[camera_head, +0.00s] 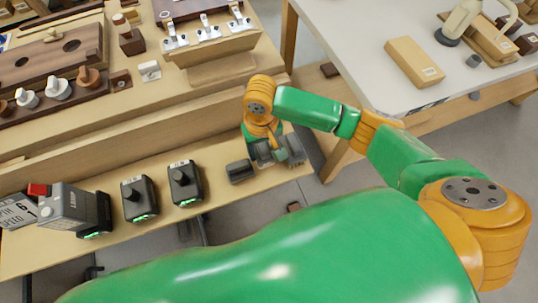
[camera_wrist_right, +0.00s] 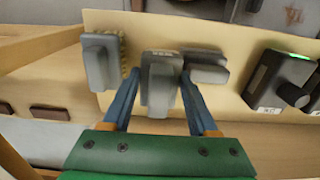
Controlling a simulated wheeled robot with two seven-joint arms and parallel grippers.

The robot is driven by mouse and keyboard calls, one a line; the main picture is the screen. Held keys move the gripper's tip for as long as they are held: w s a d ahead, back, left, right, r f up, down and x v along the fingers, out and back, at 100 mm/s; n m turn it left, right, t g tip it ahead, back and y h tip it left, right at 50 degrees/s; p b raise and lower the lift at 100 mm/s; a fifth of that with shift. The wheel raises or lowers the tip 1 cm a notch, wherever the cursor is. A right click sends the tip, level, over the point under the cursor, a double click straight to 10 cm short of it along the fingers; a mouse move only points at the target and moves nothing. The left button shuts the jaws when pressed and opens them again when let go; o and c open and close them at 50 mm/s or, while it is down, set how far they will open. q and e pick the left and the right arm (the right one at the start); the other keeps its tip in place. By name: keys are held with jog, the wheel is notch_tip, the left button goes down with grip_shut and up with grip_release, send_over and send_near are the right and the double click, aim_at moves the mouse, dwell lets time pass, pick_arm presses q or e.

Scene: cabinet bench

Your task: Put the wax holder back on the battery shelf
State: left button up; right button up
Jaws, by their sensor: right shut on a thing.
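My right gripper (camera_head: 266,150) is over the right end of the long wooden battery shelf (camera_head: 215,213). In the right wrist view its blue fingers (camera_wrist_right: 158,95) are shut on a dark grey block with a small label on top, apparently the wax holder (camera_wrist_right: 160,88). From these views I cannot tell whether the block rests on the shelf or is just above it. One grey block (camera_wrist_right: 100,62) stands close on one side and another grey block (camera_wrist_right: 206,67) close on the other. My left gripper is not in view.
Black chargers (camera_head: 186,183) with green lights stand on the shelf left of the gripper. A grey device with a red part (camera_head: 68,206) is farther left. The shelf's right end is close. A white-topped table (camera_head: 370,50) with a tan box (camera_head: 413,62) stands at right.

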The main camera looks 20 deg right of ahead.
aim_at(269, 156)
jog(key=shift+d+f, duration=0.25)
jog(key=shift+f, duration=0.1)
jog(key=f, duration=0.2)
jog(key=d+f, duration=0.1)
jog(key=f, duration=0.1)
jog(key=shift+f+b, duration=0.1)
jog(key=shift+b, duration=0.3)
jog(key=o, duration=1)
jog(key=shift+o, duration=0.2)
notch_tip(269, 156, up, 12)
jog(key=p, duration=0.2)
jog(key=shift+p, duration=0.35)
